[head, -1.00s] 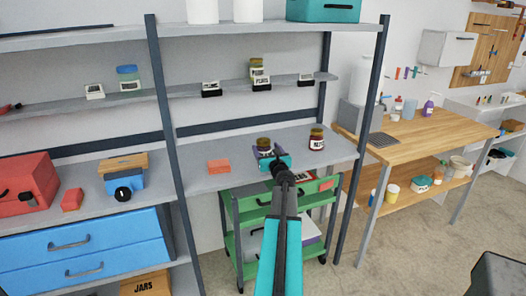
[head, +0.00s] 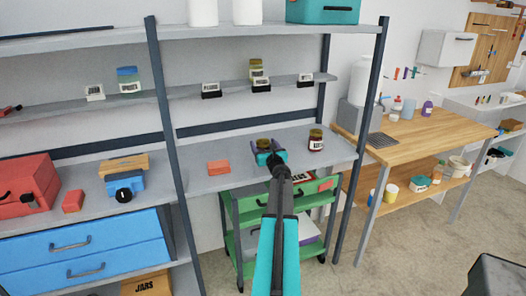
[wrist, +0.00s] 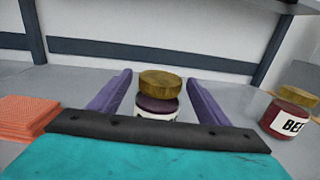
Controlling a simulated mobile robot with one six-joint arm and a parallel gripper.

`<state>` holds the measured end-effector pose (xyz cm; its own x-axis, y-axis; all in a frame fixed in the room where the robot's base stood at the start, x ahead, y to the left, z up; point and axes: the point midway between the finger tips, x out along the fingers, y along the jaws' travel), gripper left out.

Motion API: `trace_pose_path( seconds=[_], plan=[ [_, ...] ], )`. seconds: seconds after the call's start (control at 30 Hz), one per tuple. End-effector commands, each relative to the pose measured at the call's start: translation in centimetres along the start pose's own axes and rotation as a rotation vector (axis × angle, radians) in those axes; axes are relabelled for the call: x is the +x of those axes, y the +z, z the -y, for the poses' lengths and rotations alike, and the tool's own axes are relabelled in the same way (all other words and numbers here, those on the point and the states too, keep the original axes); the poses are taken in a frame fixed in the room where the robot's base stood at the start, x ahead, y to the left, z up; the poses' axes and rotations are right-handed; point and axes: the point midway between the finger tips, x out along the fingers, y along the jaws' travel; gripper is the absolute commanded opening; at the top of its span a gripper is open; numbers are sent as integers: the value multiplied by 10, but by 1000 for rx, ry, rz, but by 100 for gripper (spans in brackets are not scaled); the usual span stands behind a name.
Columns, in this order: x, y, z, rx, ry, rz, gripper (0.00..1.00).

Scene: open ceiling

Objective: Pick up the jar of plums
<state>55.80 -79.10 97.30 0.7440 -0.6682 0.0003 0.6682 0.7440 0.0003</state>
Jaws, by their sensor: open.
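A dark purple jar with a gold lid (wrist: 162,83) stands on the grey shelf; its label is mostly hidden behind my gripper, so I cannot read it. The lid shows in the head view (head: 264,144). My gripper (wrist: 159,78) is open, with one purple finger on each side of this jar and a visible gap on both sides. In the head view my gripper (head: 268,151) is at the jar, hiding its lower part. A red jar labelled as beets (wrist: 288,116) stands to the right, clear of the fingers; it also shows in the head view (head: 316,140).
An orange block (wrist: 25,116) lies left of my gripper on the same shelf. A dark rail (wrist: 150,57) runs behind. A higher shelf (head: 240,87) holds jars and name cards. A green cart (head: 285,210) stands below. Shelf surface between the objects is bare.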

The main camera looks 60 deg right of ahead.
Motion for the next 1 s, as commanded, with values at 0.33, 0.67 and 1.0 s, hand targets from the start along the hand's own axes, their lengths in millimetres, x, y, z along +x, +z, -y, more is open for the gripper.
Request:
trace_pose_path(
  seconds=[0.33,0.67,1.0],
  plan=[
    [10,0,0,0,0,0,70],
    [10,0,-1,0,1,0,70],
    [10,0,-1,0,1,0,30]
  ],
)
